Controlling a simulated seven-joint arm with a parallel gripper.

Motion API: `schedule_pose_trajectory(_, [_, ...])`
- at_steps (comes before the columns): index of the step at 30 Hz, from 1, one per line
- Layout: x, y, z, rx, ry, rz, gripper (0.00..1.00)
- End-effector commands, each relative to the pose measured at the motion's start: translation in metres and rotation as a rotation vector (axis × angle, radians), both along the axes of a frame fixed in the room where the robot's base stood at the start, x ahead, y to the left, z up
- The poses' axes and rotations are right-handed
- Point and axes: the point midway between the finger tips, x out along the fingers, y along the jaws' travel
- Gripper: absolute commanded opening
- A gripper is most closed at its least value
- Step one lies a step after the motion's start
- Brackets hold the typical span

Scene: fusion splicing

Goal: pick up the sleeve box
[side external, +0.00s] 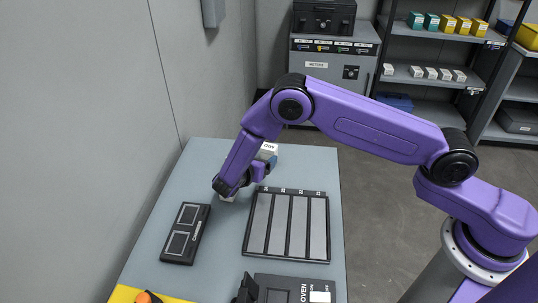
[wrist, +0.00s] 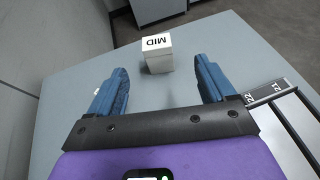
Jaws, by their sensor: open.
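The sleeve box, apparently the small white box marked "MID" (wrist: 158,62), stands upright on the table beyond my fingertips in the wrist view. My gripper (wrist: 161,80) is open, with its two blue fingers spread wide apart and nothing between them. The box lies ahead, in line with the gap between the fingers, a little left of its middle at the top. In the side view the box's labelled top (side external: 269,147) shows just behind my gripper (side external: 268,168), which hides most of it. The box appears untouched.
A tray with several grey strips (side external: 287,226) lies right of my gripper. A dark two-panel device (side external: 186,233) lies to the left. A black unit marked "OVEN" (side external: 297,290) is at the near edge. The table (side external: 190,163) is clear around the box.

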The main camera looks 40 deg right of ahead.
Motion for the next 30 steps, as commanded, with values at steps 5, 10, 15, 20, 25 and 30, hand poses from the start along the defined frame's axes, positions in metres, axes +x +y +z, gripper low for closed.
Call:
schedule_pose_trajectory(5, [0.016, -0.028, -0.014, 0.001, 0.001, -0.003, 0.83])
schedule_pose_trajectory(10, [0.031, -0.051, -0.025, 0.001, 0.000, -0.003, 0.83])
schedule_pose_trajectory(15, [0.039, -0.062, -0.030, 0.003, -0.001, -0.001, 0.83])
schedule_pose_trajectory(20, [0.044, -0.070, -0.034, 0.002, 0.000, -0.003, 0.83])
schedule_pose_trajectory(25, [0.059, -0.087, -0.041, 0.002, -0.001, -0.004, 0.83])
schedule_pose_trajectory(30, [0.068, -0.100, -0.048, 0.002, 0.000, 0.000, 0.83])
